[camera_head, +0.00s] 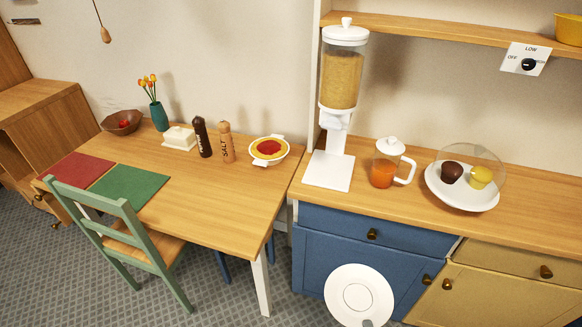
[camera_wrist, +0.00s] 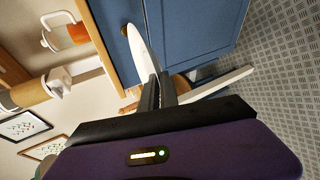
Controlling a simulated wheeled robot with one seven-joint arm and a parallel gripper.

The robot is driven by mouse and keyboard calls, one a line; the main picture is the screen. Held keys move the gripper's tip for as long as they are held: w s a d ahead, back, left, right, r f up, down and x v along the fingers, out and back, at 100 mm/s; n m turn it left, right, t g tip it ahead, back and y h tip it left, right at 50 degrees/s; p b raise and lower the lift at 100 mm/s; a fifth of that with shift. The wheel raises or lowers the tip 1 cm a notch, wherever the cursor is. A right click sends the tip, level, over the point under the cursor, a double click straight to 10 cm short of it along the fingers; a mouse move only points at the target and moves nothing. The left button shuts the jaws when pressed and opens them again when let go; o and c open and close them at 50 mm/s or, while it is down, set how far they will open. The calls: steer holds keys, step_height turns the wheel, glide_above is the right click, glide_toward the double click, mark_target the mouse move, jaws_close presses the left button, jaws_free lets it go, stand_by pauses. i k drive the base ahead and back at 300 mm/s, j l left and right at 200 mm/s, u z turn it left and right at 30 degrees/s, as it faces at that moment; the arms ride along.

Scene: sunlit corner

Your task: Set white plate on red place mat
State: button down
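The white plate (camera_head: 345,308) is upright in front of the blue cabinet at the bottom of the head view, its round face towards the camera. In the wrist view the plate (camera_wrist: 139,46) shows nearly edge-on, its near edge between the fingers. My gripper (camera_wrist: 157,88) is shut on the plate's edge. In the head view only a grey fingertip shows, at the plate's lower rim. The red place mat (camera_head: 72,171) lies bare on the far left of the wooden table, beside the green mat (camera_head: 130,187). It is not visible in the wrist view.
A green chair (camera_head: 127,231) stands at the table's (camera_head: 215,205) front by the mats. A bowl (camera_head: 121,124), tulip vase, butter dish, pepper mill, salt mill and white dish (camera_head: 269,151) line the back. The blue cabinet (camera_head: 340,245) is right of the table.

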mark_target(76, 170)
steer(key=i+j+u, duration=0.1)
steer(key=j+u, duration=0.4)
steer(key=i+j+u, duration=0.15)
steer(key=j+u, duration=0.3)
steer(key=i+j+u, duration=0.2)
steer(key=u, duration=0.3)
steer(key=i+j+u, duration=0.25)
steer(key=u, duration=0.25)
steer(key=i+j+u, duration=0.1)
steer(key=i+u, duration=0.25)
steer(key=u, duration=0.15)
steer(key=i+j+z, duration=0.1)
steer(key=i+z, duration=0.2)
steer(key=i+j+z, duration=0.25)
steer(key=i, duration=0.25)
steer(key=i+j+z, duration=0.15)
steer(key=z, duration=0.3)
steer(key=i+j+z, duration=0.3)
steer(key=z, duration=0.2)
steer(key=i+j+z, duration=0.15)
steer(key=j+z, duration=0.15)
steer(key=z, duration=0.15)
steer(key=i+j+z, duration=0.1)
steer(key=j+z, duration=0.35)
steer(key=l, duration=0.1)
